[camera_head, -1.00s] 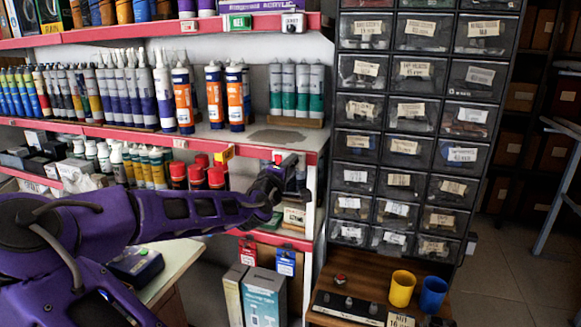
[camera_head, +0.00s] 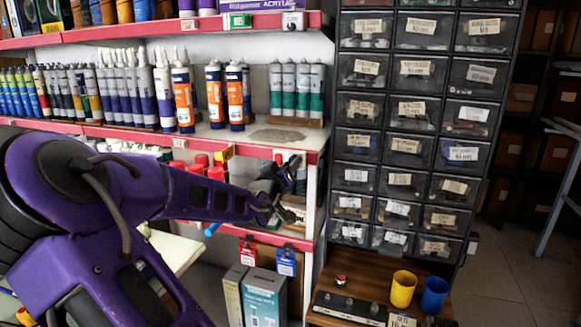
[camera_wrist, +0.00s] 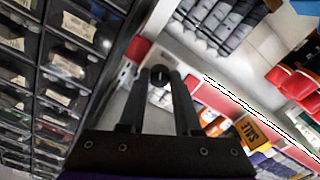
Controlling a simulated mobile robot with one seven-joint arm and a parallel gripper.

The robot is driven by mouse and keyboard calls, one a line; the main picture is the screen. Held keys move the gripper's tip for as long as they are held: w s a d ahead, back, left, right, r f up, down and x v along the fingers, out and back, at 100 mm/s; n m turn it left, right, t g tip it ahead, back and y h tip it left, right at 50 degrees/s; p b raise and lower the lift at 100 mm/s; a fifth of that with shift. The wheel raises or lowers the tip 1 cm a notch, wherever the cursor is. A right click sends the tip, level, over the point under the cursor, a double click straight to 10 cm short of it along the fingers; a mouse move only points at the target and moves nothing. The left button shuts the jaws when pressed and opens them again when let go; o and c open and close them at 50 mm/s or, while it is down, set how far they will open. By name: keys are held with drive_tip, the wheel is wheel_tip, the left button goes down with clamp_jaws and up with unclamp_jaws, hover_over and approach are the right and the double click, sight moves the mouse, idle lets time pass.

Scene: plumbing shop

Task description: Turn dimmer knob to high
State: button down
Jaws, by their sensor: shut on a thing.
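A small dark round knob (camera_wrist: 159,73), which I take as the dimmer knob, sits between my fingertips in the wrist view. My gripper (camera_wrist: 160,78) is shut on it, with one finger on each side. There the knob is hidden by my gripper. No mark showing the knob's setting can be read.
A yellow SALE tag (camera_wrist: 243,130) is on the red shelf edge. A drawer cabinet (camera_head: 410,130) stands close on the right. Tubes (camera_head: 297,88) stand on the shelf above my gripper, red-capped bottles (camera_head: 200,164) to its left. A yellow cup (camera_head: 402,289) and blue cup (camera_head: 434,294) are below.

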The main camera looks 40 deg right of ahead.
drive_tip(key=m, duration=0.5)
drive_tip(key=shift+m, duration=0.5)
drive_tip(key=c, duration=0.9)
unclamp_jaws()
drive_tip(key=p+v, duration=0.3)
drive_tip(key=v, duration=1.4)
drive_tip(key=shift+a, duration=0.25)
drive_tip(key=shift+s, duration=0.1)
